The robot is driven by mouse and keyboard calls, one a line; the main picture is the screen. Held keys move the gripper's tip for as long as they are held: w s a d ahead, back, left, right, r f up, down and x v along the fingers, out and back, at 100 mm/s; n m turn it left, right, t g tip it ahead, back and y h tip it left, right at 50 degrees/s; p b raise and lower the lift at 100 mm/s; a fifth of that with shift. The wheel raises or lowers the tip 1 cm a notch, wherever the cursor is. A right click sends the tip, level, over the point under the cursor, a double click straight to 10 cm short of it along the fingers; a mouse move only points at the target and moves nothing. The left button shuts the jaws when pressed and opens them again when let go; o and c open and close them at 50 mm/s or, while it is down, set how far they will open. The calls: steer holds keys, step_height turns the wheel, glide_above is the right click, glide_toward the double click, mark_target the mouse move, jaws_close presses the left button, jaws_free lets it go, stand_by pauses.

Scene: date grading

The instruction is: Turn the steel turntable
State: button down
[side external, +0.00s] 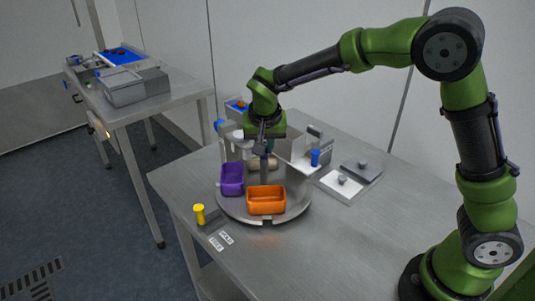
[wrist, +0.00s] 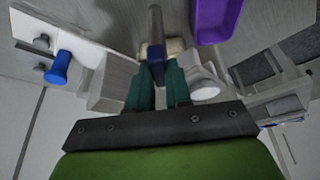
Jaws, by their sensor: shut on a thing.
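The round steel turntable (side external: 238,213) sits on the steel table. It carries an orange bin (side external: 266,200) at the front, a purple bin (side external: 232,180) at the left and a beige bin toward the back, partly hidden. The purple bin also shows in the wrist view (wrist: 215,18). My gripper (side external: 264,152) is above the turntable's middle, pointing down. In the wrist view, its teal fingers (wrist: 157,72) are closed around a slim upright post (wrist: 155,22) with a dark blue part. The post's foot is hard to make out.
A yellow-topped knob (side external: 199,214) stands at the table's front left. A blue knob (side external: 315,157) and white and grey plates (side external: 341,186) lie to the right. Small grey and white equipment stands close behind the turntable. The table's right front is clear.

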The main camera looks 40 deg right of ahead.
steer(key=shift+w+a+m+g+h, duration=0.1)
steer(key=shift+m+g+h, duration=0.35)
steer(key=shift+m, duration=1.2)
steer(key=shift+w+a+m+g+h, duration=0.2)
steer(key=shift+m+g, duration=0.45)
steer(key=shift+m, duration=1)
steer(key=shift+d+m+g, duration=0.1)
steer(key=shift+m+g, duration=0.6)
steer(key=shift+m, duration=1.1)
steer(key=shift+d+m+g, duration=0.1)
steer(key=shift+m+g, duration=0.6)
steer(key=shift+m, duration=1.1)
steer(key=shift+w+m+g+y, duration=0.15)
steer(key=shift+m+g+y, duration=0.4)
steer(key=shift+m, duration=1.35)
steer(key=shift+m+g, duration=0.55)
steer(key=shift+m, duration=1.15)
steer(key=shift+w+d+m+g+y, duration=0.15)
steer(key=shift+m+y, duration=0.3)
steer(key=shift+m, duration=0.5)
steer(key=shift+s+m+g+y, duration=0.15)
steer(key=shift+m+y, duration=0.3)
steer(key=shift+m, duration=0.5)
steer(key=shift+w+m+y, duration=0.1)
steer(key=shift+m+y, duration=0.3)
steer(key=shift+m, duration=0.7)
steer(key=shift+d+m, duration=0.1)
steer(key=shift+m, duration=0.5)
